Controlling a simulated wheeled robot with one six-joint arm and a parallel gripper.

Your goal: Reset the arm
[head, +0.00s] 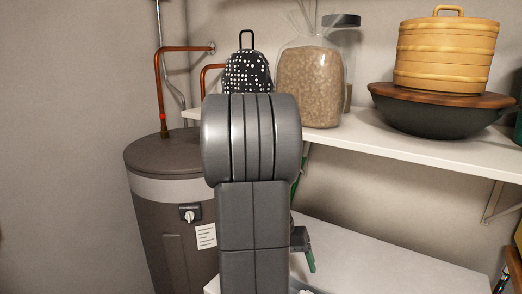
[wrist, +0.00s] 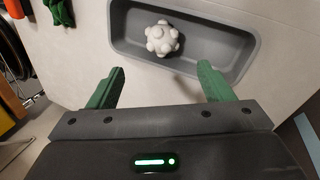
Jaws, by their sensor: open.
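My gripper (wrist: 160,90) is in the wrist view with its two green fingers spread apart and nothing between them. Beyond the fingertips, a white knobbed ball (wrist: 162,38) lies in a grey recessed tray (wrist: 215,62) in a white surface. The gripper is apart from the ball.
A white machine top (head: 390,262) lies below a white shelf (head: 400,142). The shelf holds a bag of grain (head: 308,85), a dark bowl (head: 435,115) and a bamboo steamer (head: 445,52). A grey tank (head: 165,190) with copper pipes stands left.

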